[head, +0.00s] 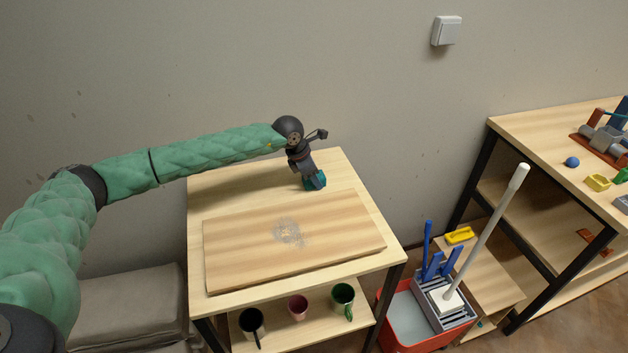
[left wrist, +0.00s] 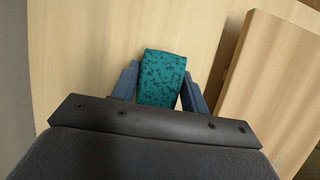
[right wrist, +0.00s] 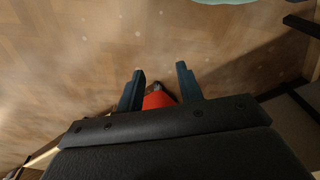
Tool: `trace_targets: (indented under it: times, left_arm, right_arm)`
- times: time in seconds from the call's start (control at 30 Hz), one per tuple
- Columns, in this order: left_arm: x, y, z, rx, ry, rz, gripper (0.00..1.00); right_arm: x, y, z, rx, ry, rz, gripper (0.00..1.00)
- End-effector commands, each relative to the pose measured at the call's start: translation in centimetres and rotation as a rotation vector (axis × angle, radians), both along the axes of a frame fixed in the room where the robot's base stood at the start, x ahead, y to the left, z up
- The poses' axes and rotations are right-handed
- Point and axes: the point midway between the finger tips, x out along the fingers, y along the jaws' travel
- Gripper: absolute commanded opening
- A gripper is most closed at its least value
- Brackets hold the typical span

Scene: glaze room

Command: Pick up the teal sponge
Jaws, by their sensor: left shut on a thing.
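The teal sponge (head: 317,181) is at the back right of the light wooden table (head: 235,190), mostly hidden by my left gripper (head: 312,181) in the head view. In the left wrist view the speckled teal sponge (left wrist: 162,78) sits between the two blue-grey fingers of my left gripper (left wrist: 164,88). The left gripper is shut on it. I cannot tell whether the sponge touches the tabletop. My right gripper (right wrist: 160,82) shows only in the right wrist view, with its fingers apart and nothing between the tips, above a brown floor.
A wooden board (head: 340,228) with a grey smudge lies in front of the sponge. Mugs (head: 298,306) stand on the shelf below. A red mop bucket (head: 385,335) with a white-handled mop (head: 490,225) stands to the right, near a second table (head: 535,128).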

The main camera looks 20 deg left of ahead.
Motion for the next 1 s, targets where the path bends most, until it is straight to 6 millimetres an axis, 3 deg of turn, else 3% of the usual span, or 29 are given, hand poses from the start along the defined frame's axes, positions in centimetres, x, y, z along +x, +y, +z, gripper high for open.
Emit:
trace_targets:
  times: [0.33,0.47,0.63,1.0]
  left_arm:
    - [0.0,0.0,0.6,0.0,-0.002,-0.001,0.23]
    - [0.0,0.0,1.7,0.0,-0.003,0.0,0.23]
    - [0.0,0.0,3.7,-0.001,-0.004,0.0,0.23]
    - [2.5,-5.6,7.3,-0.002,-0.003,-0.003,0.23]
  right_arm:
    - [0.2,0.1,0.0,0.0,0.004,0.0,0.36]
    - [0.2,0.6,2.6,0.009,0.01,-0.002,0.36]
    - [1.8,1.4,6.6,0.017,0.004,-0.002,0.36]
    - [3.2,2.3,17.0,0.033,-0.003,0.0,0.36]
